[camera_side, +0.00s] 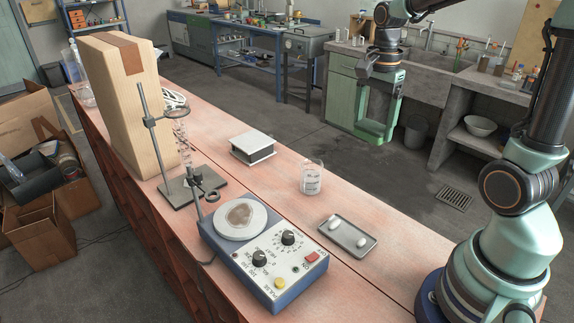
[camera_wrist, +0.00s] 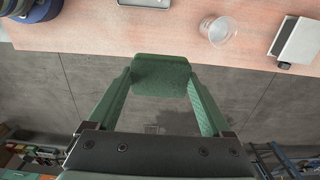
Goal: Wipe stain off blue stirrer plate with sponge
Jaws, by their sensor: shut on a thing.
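The blue stirrer (camera_side: 264,254) sits on the bench with knobs on its sloped front. Its round white plate (camera_side: 221,232) carries a brown stain (camera_side: 240,213) near the middle. My gripper (camera_side: 379,125) is high at the upper right of the side view, well away from the stirrer. In the wrist view my gripper (camera_wrist: 160,86) is shut on a green sponge (camera_wrist: 161,75), held between the two fingertips. The sponge appears beyond the bench edge, over the floor. The stirrer does not show in the wrist view.
A metal stand (camera_side: 157,140) with glassware rises behind the stirrer, beside a tall wooden box (camera_side: 123,105).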

